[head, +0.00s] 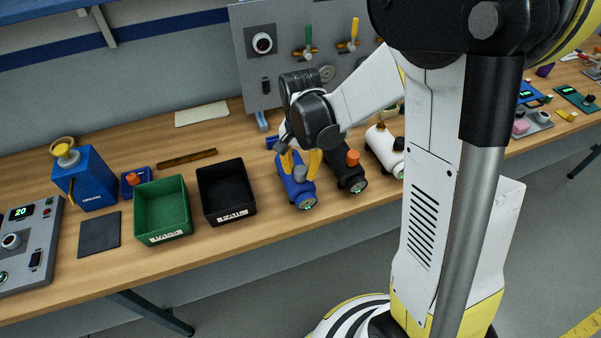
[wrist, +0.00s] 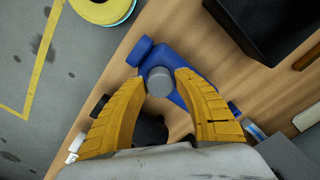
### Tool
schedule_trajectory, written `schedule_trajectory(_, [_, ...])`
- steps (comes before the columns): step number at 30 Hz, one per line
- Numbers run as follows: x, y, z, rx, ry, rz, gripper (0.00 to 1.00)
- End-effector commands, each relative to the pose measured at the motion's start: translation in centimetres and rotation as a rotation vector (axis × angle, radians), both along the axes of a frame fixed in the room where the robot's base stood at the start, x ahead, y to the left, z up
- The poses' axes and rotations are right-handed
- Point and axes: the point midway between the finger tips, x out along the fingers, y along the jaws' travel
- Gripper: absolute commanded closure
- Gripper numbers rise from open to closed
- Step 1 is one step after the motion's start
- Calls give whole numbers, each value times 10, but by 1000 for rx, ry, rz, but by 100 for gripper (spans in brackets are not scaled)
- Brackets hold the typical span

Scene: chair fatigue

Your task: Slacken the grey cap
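The grey cap (head: 299,173) sits on top of a blue canister-like unit (head: 301,190) that lies near the front edge of the bench. In the wrist view the grey cap (wrist: 159,82) shows between and just past the yellow fingertips, on the blue body (wrist: 190,62). My gripper (head: 302,162) points down over the blue unit, one finger on each side of the cap. In the wrist view my gripper (wrist: 160,78) is open, with a narrow gap seeming to show on both sides of the cap. Whether the fingertips reach down to the cap's height is hard to tell.
A black unit with an orange cap (head: 352,178) stands close on the right, then a white unit (head: 384,148). A black bin (head: 226,212) and a green bin (head: 165,228) stand on the left. A grey panel with valves (head: 285,45) rises behind.

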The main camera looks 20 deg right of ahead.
Motion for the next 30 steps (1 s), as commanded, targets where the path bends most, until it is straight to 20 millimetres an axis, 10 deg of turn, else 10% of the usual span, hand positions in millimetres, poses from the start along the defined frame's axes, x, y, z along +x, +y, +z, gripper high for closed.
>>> schedule_trajectory(30, [0, 0, -1, 0, 0, 466, 97])
